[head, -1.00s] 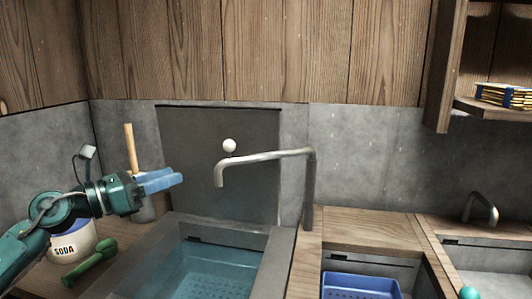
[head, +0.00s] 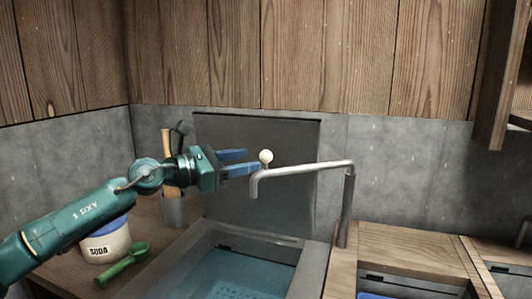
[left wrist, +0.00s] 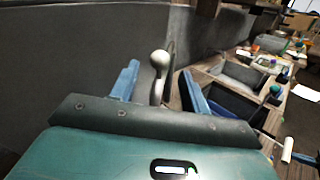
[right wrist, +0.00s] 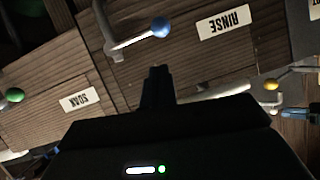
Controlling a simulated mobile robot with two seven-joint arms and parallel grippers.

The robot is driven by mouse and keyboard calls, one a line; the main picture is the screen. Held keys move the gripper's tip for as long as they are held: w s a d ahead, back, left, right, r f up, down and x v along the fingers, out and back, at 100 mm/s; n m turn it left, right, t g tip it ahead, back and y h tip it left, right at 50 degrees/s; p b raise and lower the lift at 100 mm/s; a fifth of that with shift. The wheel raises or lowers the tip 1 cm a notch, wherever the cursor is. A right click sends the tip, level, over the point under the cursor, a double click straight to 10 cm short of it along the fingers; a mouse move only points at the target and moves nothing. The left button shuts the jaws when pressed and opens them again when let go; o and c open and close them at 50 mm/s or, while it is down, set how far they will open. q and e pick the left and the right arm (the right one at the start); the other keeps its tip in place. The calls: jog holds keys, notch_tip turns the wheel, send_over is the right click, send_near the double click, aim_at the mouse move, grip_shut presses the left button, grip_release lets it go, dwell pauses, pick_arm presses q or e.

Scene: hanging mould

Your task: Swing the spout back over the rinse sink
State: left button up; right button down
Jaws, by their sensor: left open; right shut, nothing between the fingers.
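The grey metal spout (head: 305,168) stands on an upright pipe behind the sinks and reaches left over the back of the water-filled left sink (head: 240,275). A white ball knob (head: 266,157) stands on top near its downturned end. My left gripper (head: 254,161) is open, with its blue fingers just left of the knob. In the left wrist view the knob (left wrist: 160,58) shows between and beyond the open fingers (left wrist: 160,84); I see no contact. My right gripper (right wrist: 157,72) is shut and empty, facing wooden fronts with a RINSE label (right wrist: 224,23) and a SOAK label (right wrist: 80,99).
A grey panel (head: 255,185) stands behind the spout. A blue-knobbed lever (right wrist: 160,27) is near my right gripper.

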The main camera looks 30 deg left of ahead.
aim_at(266, 156)
pick_arm(q)
jog(key=p+x, duration=0.1)
jog(key=x, duration=0.1)
jog(key=p+x, duration=0.1)
jog(key=shift+w+d+r+p, duration=0.15)
jog(key=shift+w+r+p, duration=0.1)
jog(key=shift+w+p, duration=0.05)
jog(key=shift+f+p+x, duration=0.2)
jog(key=shift+p+x, duration=0.35)
jog(key=shift+x, duration=0.7)
jog(key=shift+c, duration=0.3)
grip_shut()
